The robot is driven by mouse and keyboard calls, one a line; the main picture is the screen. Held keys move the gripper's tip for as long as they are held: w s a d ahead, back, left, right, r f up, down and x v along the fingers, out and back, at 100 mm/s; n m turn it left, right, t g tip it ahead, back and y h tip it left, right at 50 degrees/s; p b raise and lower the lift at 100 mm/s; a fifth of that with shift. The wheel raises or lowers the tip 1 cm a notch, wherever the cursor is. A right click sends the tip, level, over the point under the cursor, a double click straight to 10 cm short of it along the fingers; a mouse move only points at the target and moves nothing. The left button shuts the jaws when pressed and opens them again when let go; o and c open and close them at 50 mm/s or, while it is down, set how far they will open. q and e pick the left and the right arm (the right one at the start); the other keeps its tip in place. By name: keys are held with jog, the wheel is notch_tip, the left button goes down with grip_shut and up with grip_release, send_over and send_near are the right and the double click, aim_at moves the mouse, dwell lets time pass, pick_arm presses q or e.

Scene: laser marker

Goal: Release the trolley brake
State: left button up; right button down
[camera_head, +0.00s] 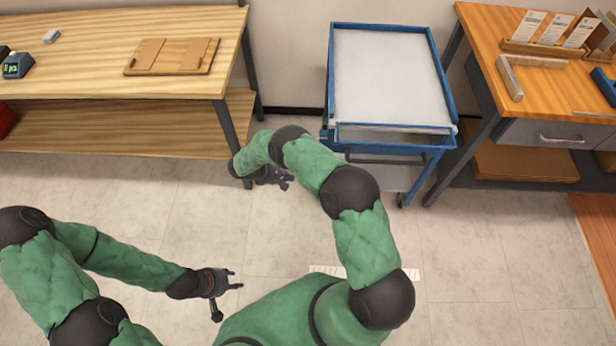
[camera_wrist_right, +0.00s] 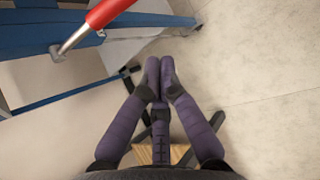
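The trolley (camera_head: 442,98), with a blue frame and a white top, stands between the two tables in the head view. In the right wrist view a red-sleeved lever (camera_wrist_right: 108,12) on a metal rod joins the trolley's blue frame (camera_wrist_right: 28,36); it looks like the brake lever. My right gripper (camera_head: 286,180) is left of the trolley's near end. In the wrist view its purple fingertips (camera_wrist_right: 160,68) are together with nothing between them, below and right of the lever and apart from it. My left gripper (camera_head: 239,279) is open and empty over the floor.
A wooden table (camera_head: 90,75) with a shelf stands to the left of the trolley. A workbench (camera_head: 545,85) with a drawer stands close on its right. The floor (camera_head: 480,270) in front of the trolley is mostly clear.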

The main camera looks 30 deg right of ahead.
jog(key=shift+w+d+r+h, duration=0.25)
jog(key=shift+w+r+h, duration=0.05)
jog(key=shift+w+r, duration=0.15)
jog(key=w+b+x, duration=0.1)
jog(key=b+x, duration=0.3)
jog(key=x, duration=0.6)
jog(key=shift+s+a+r, duration=0.1)
jog(key=shift+s+r, duration=0.6)
jog(key=shift+r, duration=0.15)
jog(key=shift+s+r, duration=0.65)
jog(key=shift+r, duration=0.2)
